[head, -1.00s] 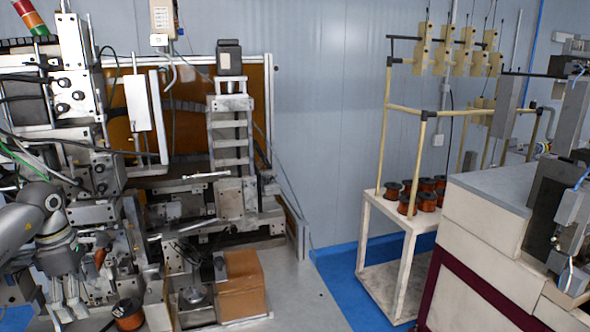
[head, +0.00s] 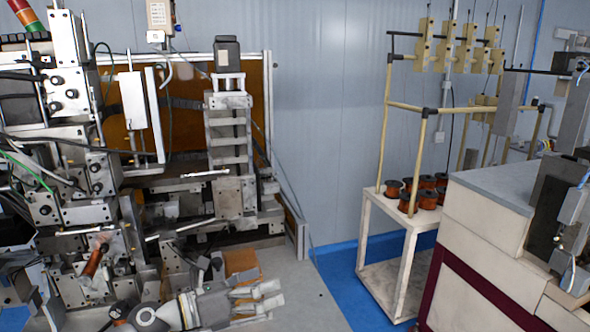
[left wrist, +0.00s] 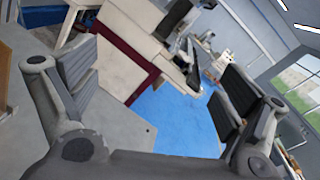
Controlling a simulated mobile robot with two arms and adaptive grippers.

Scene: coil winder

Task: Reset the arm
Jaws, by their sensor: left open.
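My left gripper (head: 277,295) is low in the middle of the head view, its fingers pointing right. It is open and empty, in front of the coil winder (head: 228,130) and partly over a brown cardboard box (head: 242,262). In the left wrist view, its two fingers (left wrist: 160,95) stand wide apart with nothing between them; the floor and a pale cabinet show beyond. A copper-coloured cylinder (head: 95,258) sits at the left part of the winder. My right gripper is not in view.
A pale cabinet with a maroon frame (head: 490,235) stands on the right; it also shows in the left wrist view (left wrist: 135,38). A white rack (head: 395,232) holds several copper spools.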

